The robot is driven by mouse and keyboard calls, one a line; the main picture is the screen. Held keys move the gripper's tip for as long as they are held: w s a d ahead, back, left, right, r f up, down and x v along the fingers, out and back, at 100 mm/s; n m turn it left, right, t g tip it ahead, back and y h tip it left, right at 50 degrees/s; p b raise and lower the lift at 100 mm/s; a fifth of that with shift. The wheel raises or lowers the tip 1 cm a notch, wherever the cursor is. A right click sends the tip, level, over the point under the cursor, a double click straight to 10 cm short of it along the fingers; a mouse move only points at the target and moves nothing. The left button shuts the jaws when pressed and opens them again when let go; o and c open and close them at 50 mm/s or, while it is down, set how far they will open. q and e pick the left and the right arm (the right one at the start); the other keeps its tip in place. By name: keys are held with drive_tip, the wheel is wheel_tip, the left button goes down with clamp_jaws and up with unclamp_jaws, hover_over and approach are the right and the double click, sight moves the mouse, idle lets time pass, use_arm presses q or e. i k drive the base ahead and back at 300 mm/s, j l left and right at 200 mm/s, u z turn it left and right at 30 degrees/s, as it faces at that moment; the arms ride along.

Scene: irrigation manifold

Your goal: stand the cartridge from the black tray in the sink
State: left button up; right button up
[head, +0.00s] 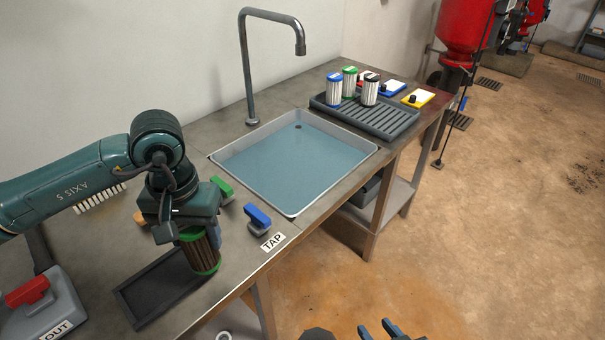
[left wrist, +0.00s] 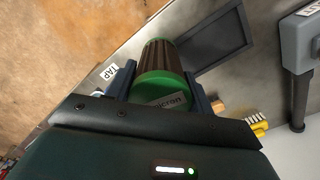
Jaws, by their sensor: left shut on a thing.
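The cartridge (head: 205,252) has brown pleats and green end caps and is upright or nearly so. My left gripper (head: 197,234) is shut on its upper end; the left wrist view shows the fingers on both sides of the green cap (left wrist: 160,88), which bears partly hidden lettering. The cartridge is over the inner end of the black tray (head: 140,313); I cannot tell how high. The visible part of the tray is empty. The sink (head: 292,213), with blue-grey water and a dark drain, lies beyond, to the right. My right gripper (head: 380,331) shows at the bottom edge, fingers apart.
A blue-handled valve (head: 258,217) and a green one (head: 222,187) stand between cartridge and sink, by the TAP label (head: 273,242). A tall faucet (head: 250,70) rises behind the sink. A ribbed drain rack (head: 378,118) holds several cartridges. A red-handled box (head: 40,305) stands lower left.

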sight(292, 202)
drive_tip(key=i+l, duration=1)
